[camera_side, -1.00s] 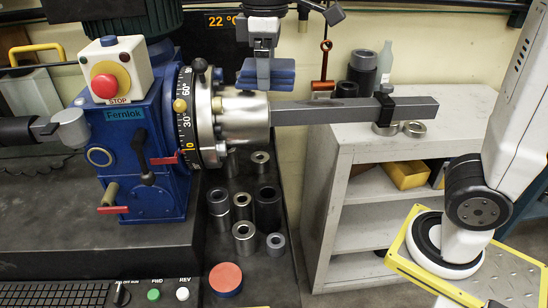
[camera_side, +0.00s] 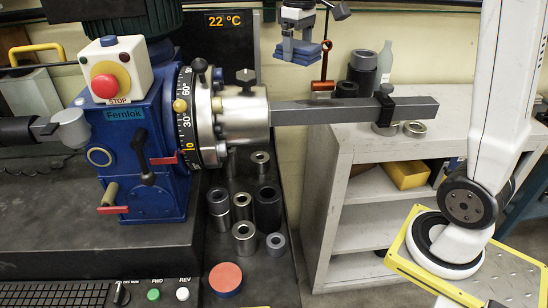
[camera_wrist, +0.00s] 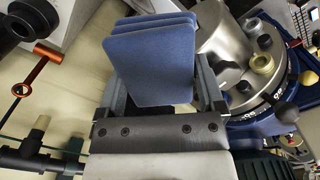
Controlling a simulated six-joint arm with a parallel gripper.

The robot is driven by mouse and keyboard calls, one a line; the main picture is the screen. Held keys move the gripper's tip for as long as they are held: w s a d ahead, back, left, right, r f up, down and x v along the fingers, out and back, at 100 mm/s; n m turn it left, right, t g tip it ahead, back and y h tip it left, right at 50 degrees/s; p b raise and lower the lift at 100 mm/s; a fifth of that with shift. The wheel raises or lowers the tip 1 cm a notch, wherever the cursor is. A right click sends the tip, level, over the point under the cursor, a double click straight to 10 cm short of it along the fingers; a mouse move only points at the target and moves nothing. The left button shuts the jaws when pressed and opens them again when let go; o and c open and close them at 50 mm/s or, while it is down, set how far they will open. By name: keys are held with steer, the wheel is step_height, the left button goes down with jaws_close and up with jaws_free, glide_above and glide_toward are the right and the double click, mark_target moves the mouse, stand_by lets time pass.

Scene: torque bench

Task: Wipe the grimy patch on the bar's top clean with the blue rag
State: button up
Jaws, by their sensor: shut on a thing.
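The blue rag (camera_side: 304,53), a folded stack of layers, hangs in the air above and behind the bar, apart from it. My gripper (camera_side: 301,33) is shut on it. In the wrist view the rag (camera_wrist: 152,60) sits between the two fingers and hides much of what lies beyond. The grey square bar (camera_side: 345,110) sticks out level to the right from the silver chuck (camera_side: 242,114). A black block (camera_side: 386,110) sits around the bar near its free end. I cannot make out a grimy patch on the bar's top.
The blue machine (camera_side: 150,160) with its dial stands at left. A dark screw (camera_side: 246,76) rises from the chuck's top. A red-orange hook tool (camera_side: 324,75) hangs behind the bar. Several metal sleeves (camera_side: 244,236) stand below. A grey shelf (camera_side: 345,160) stands under the bar's free end.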

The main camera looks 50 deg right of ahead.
mark_target(294, 105)
steer(key=shift+f, duration=1.55)
steer(key=shift+f, duration=3.4)
steer(key=shift+s+d+f, duration=0.3)
steer(key=shift+d+f, duration=0.05)
steer(key=shift+f, duration=0.2)
steer(key=shift+c, duration=0.5)
steer(key=shift+s+d+f, duration=0.1)
steer(key=shift+s+d, duration=3.75)
steer(key=shift+s, duration=0.1)
steer(key=shift+w+a, duration=4.3)
steer(key=shift+w, duration=0.05)
steer(key=shift+s+d+r, duration=0.1)
steer(key=shift+r, duration=4)
